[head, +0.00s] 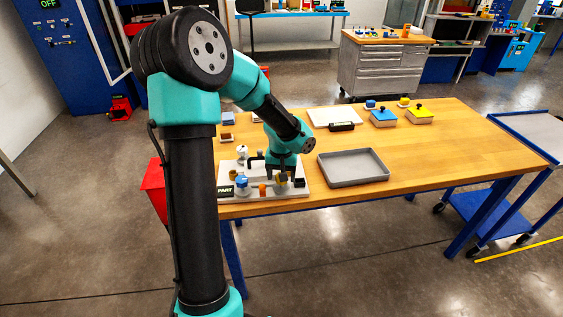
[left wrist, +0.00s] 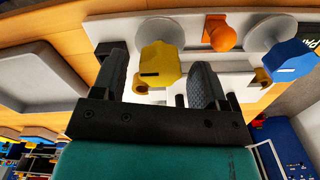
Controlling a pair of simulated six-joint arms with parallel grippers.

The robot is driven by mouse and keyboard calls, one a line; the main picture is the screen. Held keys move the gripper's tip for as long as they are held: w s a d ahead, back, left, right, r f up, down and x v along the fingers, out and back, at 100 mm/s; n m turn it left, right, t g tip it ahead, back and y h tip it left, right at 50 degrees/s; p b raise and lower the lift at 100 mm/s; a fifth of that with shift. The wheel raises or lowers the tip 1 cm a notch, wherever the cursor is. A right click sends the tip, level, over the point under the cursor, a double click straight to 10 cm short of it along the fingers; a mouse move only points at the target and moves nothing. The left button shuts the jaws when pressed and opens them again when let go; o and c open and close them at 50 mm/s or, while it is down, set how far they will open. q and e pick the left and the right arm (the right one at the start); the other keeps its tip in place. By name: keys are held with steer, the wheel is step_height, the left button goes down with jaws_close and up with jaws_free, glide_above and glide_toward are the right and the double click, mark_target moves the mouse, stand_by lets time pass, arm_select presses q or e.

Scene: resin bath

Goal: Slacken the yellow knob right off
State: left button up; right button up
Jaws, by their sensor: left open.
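The yellow knob (left wrist: 160,64) sits between the two fingers of my left gripper (left wrist: 160,84) in the left wrist view. The fingers are open, with a gap showing on each side of the knob; it has a dark mark line on its side. In the head view my left gripper (head: 283,180) points down over the right part of the light panel (head: 258,194), and its fingers mostly hide the knob. A blue knob (head: 241,184) and a smaller orange piece (head: 262,190) stand to its left. My right gripper is not in view.
An empty grey tray (head: 352,181) lies just right of the panel; it also shows in the left wrist view (left wrist: 42,104). Blue and yellow blocks (head: 419,115) and a white board stand at the back. The table's right side (head: 470,155) is clear.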

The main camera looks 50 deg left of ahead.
arm_select(q)
step_height(320, 180, up, 17)
steer(key=shift+r, duration=0.15)
stand_by(0.5)
